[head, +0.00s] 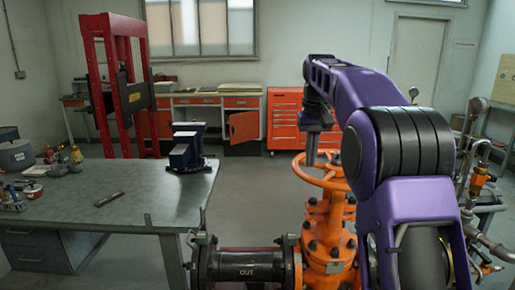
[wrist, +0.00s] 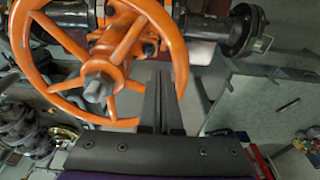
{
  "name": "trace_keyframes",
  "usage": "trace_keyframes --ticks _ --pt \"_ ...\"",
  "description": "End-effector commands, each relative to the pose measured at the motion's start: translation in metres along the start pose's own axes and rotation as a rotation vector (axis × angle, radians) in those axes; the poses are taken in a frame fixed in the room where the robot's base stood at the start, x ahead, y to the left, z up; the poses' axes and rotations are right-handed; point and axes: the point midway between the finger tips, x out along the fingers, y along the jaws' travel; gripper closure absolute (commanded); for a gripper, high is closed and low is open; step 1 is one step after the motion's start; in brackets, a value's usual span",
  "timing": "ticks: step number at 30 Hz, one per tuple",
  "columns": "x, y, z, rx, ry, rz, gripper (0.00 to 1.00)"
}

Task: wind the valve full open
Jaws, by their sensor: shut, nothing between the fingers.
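The orange gate valve (head: 330,235) stands upright right of centre in the head view, with its orange handwheel (head: 320,184) on top. In the wrist view the handwheel (wrist: 178,45) fills the upper left, with spokes and a grey stem nut (wrist: 97,86) at its hub. My gripper (head: 311,160) points down at the wheel's far side in the head view. In the wrist view my gripper (wrist: 161,78) has its fingers together and empty, overlapping the rim's lower right. The tips appear just inside the rim, beside a spoke. I cannot tell their depth or whether they touch.
A black pipe marked OUT (head: 245,267) runs left from the valve. A grey workbench (head: 130,205) with a blue vise (head: 187,150) stands at left. Gauges and pipework (head: 478,165) are at right, partly behind my arm. An orange tool cabinet (head: 285,118) stands behind, across open floor.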

Motion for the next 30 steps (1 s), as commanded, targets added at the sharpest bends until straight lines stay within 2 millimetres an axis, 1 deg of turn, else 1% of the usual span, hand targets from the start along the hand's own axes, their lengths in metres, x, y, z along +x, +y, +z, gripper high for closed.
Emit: trace_keyframes --ticks 3,24,30 --pt "0.008 0.000 0.001 0.000 -0.001 0.000 1.00" --pt "0.043 0.000 0.006 0.000 0.001 0.000 1.00" --pt "0.045 0.000 0.007 0.000 0.000 0.000 1.00"
